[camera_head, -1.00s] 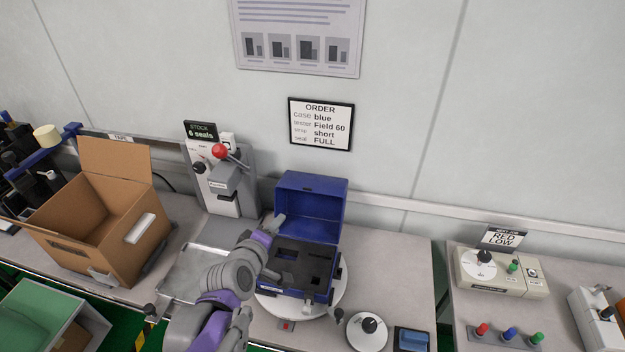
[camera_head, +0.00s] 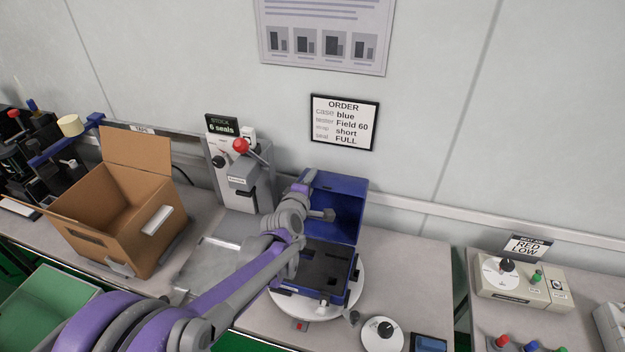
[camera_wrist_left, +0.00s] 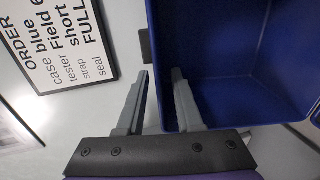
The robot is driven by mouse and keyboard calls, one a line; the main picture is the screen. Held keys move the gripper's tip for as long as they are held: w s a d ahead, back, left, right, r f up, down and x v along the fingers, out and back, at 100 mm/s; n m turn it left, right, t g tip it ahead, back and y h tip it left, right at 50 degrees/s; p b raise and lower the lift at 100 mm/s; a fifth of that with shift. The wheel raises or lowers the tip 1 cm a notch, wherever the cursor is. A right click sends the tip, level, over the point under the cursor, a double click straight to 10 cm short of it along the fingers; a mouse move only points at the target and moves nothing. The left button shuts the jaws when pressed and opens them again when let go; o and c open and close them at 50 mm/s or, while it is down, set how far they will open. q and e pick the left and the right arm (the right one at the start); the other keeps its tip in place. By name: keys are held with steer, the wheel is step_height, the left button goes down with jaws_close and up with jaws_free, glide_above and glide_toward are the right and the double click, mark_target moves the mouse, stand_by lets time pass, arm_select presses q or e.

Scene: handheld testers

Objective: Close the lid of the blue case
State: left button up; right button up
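The blue case (camera_head: 347,286) stands open on a round white turntable (camera_head: 308,311), with dark foam in its base. Its lid (camera_head: 345,196) stands up at the back, hollow side forward. My left gripper (camera_head: 321,203) is at the upper left of the lid. In the left wrist view my left gripper (camera_wrist_left: 159,75) is open, one finger outside the lid's side edge and one in front of the lid's inside (camera_wrist_left: 215,60). I cannot tell if either finger touches it. My right gripper is out of view.
A cardboard box (camera_head: 120,220) stands open at the left. A seal press with a red knob (camera_head: 240,145) is left of the lid. A white dial (camera_head: 382,336) sits at the front right. The order sign (camera_head: 344,122) hangs on the wall behind.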

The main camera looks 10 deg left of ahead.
arm_select(q)
steer(key=shift+w+f, duration=0.1)
steer(key=shift+w, duration=0.25)
jaws_close()
stand_by(1.2)
